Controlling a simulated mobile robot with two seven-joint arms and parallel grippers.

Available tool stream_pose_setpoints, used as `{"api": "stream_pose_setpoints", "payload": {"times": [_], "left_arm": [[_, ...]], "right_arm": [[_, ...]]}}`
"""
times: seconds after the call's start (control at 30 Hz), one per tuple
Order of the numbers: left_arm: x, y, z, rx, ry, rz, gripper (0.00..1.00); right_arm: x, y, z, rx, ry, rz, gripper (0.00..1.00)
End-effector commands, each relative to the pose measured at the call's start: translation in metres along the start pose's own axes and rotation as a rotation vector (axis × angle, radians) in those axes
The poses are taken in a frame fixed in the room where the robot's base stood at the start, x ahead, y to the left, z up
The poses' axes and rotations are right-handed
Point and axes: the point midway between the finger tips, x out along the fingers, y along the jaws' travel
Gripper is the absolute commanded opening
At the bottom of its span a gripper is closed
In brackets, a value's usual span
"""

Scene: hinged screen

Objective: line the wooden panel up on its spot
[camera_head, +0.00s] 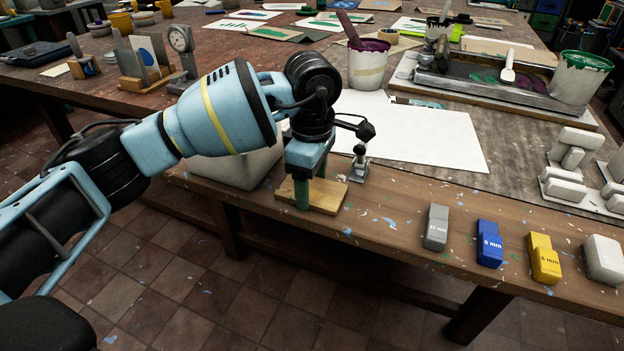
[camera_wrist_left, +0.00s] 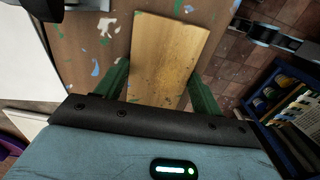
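The wooden panel (camera_head: 330,196) is a small, light, flat board at the table's front edge, below my left gripper. In the left wrist view the panel (camera_wrist_left: 168,55) stretches away between the two green fingers. My left gripper (camera_head: 311,185) points down with its fingers apart, one near each long side of the panel. The fingers also show in the left wrist view (camera_wrist_left: 160,88). I cannot tell whether they touch the board. The panel's near end is hidden by the gripper body in the wrist view. No marked spot can be made out. My right gripper is out of view.
A small metal clamp-like piece (camera_head: 360,163) stands just right of the panel. A pale block (camera_head: 235,165) is behind the gripper. Grey (camera_head: 437,228), blue (camera_head: 489,243) and yellow (camera_head: 543,258) blocks line the front edge. White paper (camera_head: 430,135) lies behind.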

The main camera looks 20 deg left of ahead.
Motion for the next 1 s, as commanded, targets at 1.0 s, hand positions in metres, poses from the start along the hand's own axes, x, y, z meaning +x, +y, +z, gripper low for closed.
{"api": "stream_pose_setpoints", "payload": {"times": [1.0], "left_arm": [[-0.001, 0.002, 0.022, 0.006, 0.0, 0.0, 0.51]], "right_arm": [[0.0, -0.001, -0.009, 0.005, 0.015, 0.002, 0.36]]}}
